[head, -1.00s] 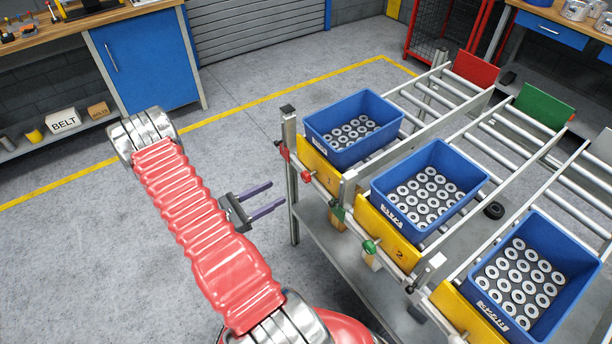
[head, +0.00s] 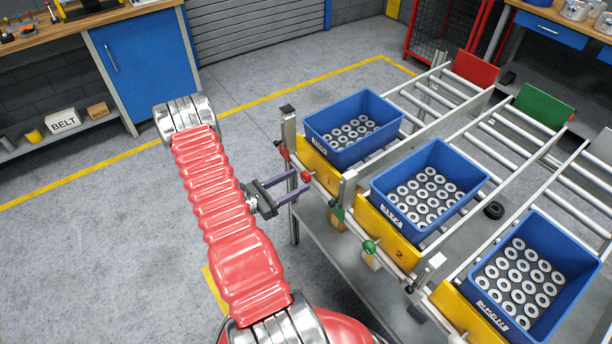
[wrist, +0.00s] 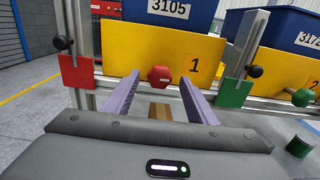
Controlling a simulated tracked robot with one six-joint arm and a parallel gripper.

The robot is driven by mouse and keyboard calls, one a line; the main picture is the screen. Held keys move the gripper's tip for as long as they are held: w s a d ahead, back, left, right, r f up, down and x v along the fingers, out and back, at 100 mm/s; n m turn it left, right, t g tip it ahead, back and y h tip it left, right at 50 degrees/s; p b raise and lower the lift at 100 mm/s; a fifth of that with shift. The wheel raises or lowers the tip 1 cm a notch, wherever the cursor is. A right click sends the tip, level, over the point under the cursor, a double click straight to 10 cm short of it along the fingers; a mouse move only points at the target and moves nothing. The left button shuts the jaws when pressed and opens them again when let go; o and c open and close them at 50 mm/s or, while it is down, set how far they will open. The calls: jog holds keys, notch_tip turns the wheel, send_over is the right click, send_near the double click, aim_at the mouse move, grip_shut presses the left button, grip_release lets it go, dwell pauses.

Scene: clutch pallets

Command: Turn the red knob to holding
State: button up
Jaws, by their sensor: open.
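The red knob (wrist: 160,76) sits on the rail below the yellow plate marked 1 (wrist: 192,62); in the head view the red knob (head: 306,176) is at the front of the left lane. My gripper (head: 296,184) is open, its two purple fingers pointing at the rail. In the wrist view my gripper (wrist: 160,88) has one finger on each side of the red knob, which shows in the gap between them. I cannot tell whether the fingers reach the knob. No position marks for the knob can be read.
A red bracket (wrist: 76,76) with a black knob stands left, a green bracket (wrist: 234,92) right. A green knob (head: 370,247) serves the middle lane. Blue bins of rings, such as the left bin (head: 318,122), stand on the roller lanes. Open floor lies left.

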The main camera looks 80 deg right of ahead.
aim_at(303, 178)
jog(key=shift+x, duration=2.35)
jog(key=shift+a, duration=0.1)
jog(key=shift+c, duration=0.3)
